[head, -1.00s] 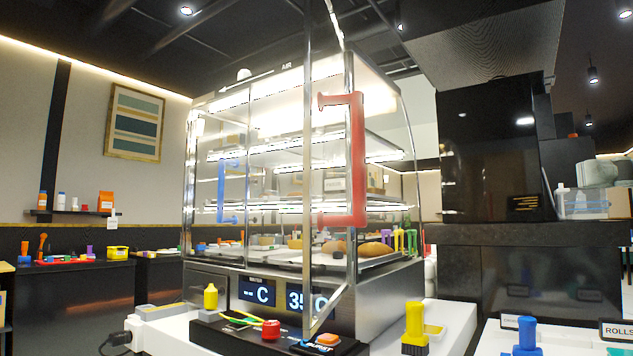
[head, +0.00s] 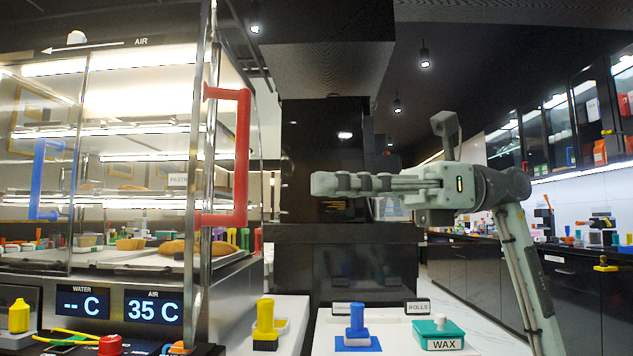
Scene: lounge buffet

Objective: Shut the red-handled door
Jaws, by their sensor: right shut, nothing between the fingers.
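The red handle (head: 243,158) is on a glass door of the lit display cabinet at the left in the head view. Its door is edge-on to me and stands open, with its metal frame (head: 203,130) near the cabinet's front right corner. A blue handle (head: 40,180) is on the other glass door at far left. My right gripper (head: 318,184) comes in from the right, its fingers pointing left. It is shut and empty, to the right of the red handle and apart from it in the picture. My left gripper is not in view.
Inside the cabinet, pastries (head: 178,247) lie on a tray. In front on the counter stand a yellow stamp-like tool (head: 265,318), a blue one (head: 357,320) and a teal WAX box (head: 440,335). A dark block (head: 340,260) stands behind my gripper. Shelves line the right wall.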

